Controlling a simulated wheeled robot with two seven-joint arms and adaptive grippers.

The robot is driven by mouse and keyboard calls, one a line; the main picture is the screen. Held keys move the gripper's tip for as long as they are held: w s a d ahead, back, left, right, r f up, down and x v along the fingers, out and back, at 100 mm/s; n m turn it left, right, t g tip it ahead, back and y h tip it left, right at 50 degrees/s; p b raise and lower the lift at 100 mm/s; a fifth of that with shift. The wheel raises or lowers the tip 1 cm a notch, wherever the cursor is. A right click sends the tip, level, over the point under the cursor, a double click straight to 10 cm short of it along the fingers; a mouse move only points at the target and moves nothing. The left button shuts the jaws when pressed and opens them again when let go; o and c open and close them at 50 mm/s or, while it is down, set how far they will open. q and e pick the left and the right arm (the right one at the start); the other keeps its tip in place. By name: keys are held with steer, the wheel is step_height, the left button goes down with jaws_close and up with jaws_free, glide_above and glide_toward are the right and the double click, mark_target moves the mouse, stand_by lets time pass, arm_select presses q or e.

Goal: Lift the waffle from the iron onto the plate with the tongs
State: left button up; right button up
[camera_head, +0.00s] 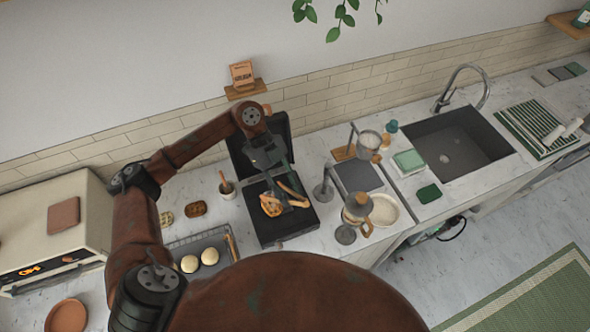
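The black waffle iron (268,231) stands open on the counter, its dark lid tilted up at the back. A golden-brown waffle (270,207) lies on its lower plate. My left gripper (284,188) reaches down over the iron, close to the waffle. A thin tan piece (292,187), perhaps part of the tongs, shows at its fingers; whether the fingers are shut on it is too small to tell. A round cream plate (385,211) lies on the counter to the right, partly behind a pour-over stand. My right gripper is out of view.
A wire rack (213,238) with round pastries is left of the iron, a small cup (227,189) behind it. A toaster oven (60,225) is far left, a sink (455,145) right.

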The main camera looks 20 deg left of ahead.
arm_select(q)
steer(key=shift+w+d+r+n+t, duration=0.15)
steer(key=shift+w+r+n+t, duration=0.25)
steer(key=shift+n, duration=0.2)
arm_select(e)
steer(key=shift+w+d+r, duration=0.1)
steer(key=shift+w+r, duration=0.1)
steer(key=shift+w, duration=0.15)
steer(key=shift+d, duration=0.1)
arm_select(q)
steer(key=shift+f, duration=0.1)
